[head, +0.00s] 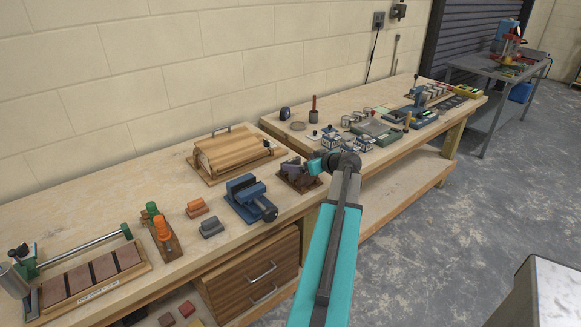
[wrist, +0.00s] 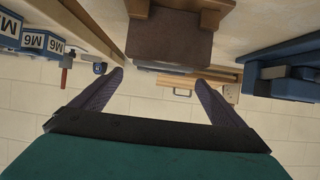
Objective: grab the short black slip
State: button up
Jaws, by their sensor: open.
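My gripper (head: 294,168) is open at the dark brown wooden stand (head: 302,184), near the bench's front edge. In the wrist view, my gripper (wrist: 155,92) has its two purple-grey fingers spread wide, with no object clamped between them. A dark grey-brown block (wrist: 170,38) on the brown wooden stand (wrist: 190,8) shows ahead, between the fingertips and apart from both. I cannot tell for sure whether this block is the short black slip. In the head view, my fingers and wrist hide part of the stand.
A wooden roll-top box (head: 232,152) is behind. Grey (head: 211,228) and orange (head: 197,207) blocks lie left. The second bench (head: 300,140) holds tubs and tools.

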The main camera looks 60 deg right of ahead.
aim_at(290, 160)
jog(key=shift+p+x, duration=0.55)
jog(key=shift+x, duration=0.25)
jog(key=shift+p+x, duration=0.7)
jog(key=shift+x, duration=1.15)
jog(key=shift+a, duration=0.15)
jog(key=shift+r, duration=0.1)
jog(key=c, duration=1.3)
jog(key=shift+r, duration=0.15)
jog(key=shift+r+b, duration=1.3)
jog(key=shift+r, duration=3.55)
